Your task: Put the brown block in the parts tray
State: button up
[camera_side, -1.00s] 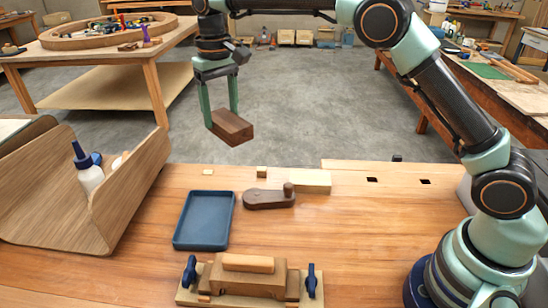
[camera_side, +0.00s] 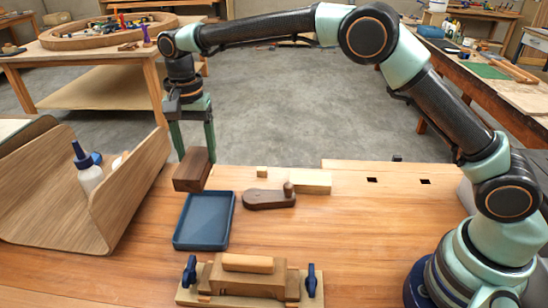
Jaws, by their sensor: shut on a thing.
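My gripper (camera_side: 193,150) is shut on the brown block (camera_side: 191,172), with a finger on each side of it. The block hangs near the back edge of the bench, just behind and above the far left corner of the parts tray. The parts tray (camera_side: 203,243) is a shallow blue tray lying flat on the bench, and it is empty. I cannot tell exactly how high the block is above the bench.
A curved wooden lamination (camera_side: 130,190) with a glue bottle (camera_side: 88,172) stands left of the tray. A clamping jig (camera_side: 250,275) with blue handles lies in front. A dark wooden lever piece (camera_side: 265,199) and a pale block (camera_side: 312,182) lie right.

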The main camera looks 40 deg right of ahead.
notch_tip(320, 180, down, 14)
jog(key=shift+f, duration=0.1)
dwell(0.4)
jog(key=shift+f, duration=0.1)
jog(key=o, duration=1.5)
